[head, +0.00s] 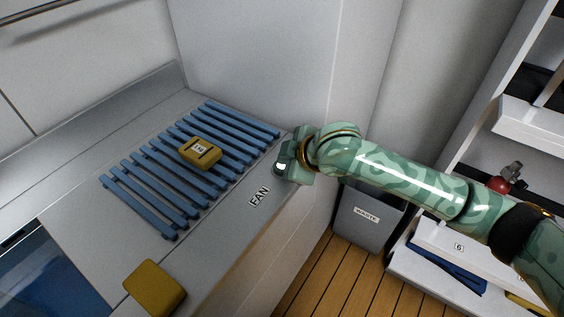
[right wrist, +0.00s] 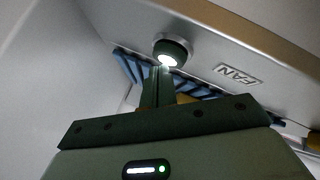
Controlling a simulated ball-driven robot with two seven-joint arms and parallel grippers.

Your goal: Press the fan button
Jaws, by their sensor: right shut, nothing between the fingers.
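The fan button (right wrist: 168,53) shows in the right wrist view as a round knob with a pale collar, a dark body and a bright white lit face. The FAN label (head: 259,196) is on the grey panel beside it, and it also shows in the right wrist view (right wrist: 237,75). My right gripper (head: 284,167) is shut and empty at the panel's right edge, just past the label. In the right wrist view its fingertips (right wrist: 160,72) overlap the button's lower edge; I cannot tell whether they touch. My left gripper is out of view.
A blue slatted rack (head: 160,185) lies on the grey counter with a labelled yellow block (head: 200,151) on it. Another yellow block (head: 154,286) is at the front. A grey waste bin (head: 365,219) stands below right, near white shelves (head: 432,270). A wall rises behind the counter.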

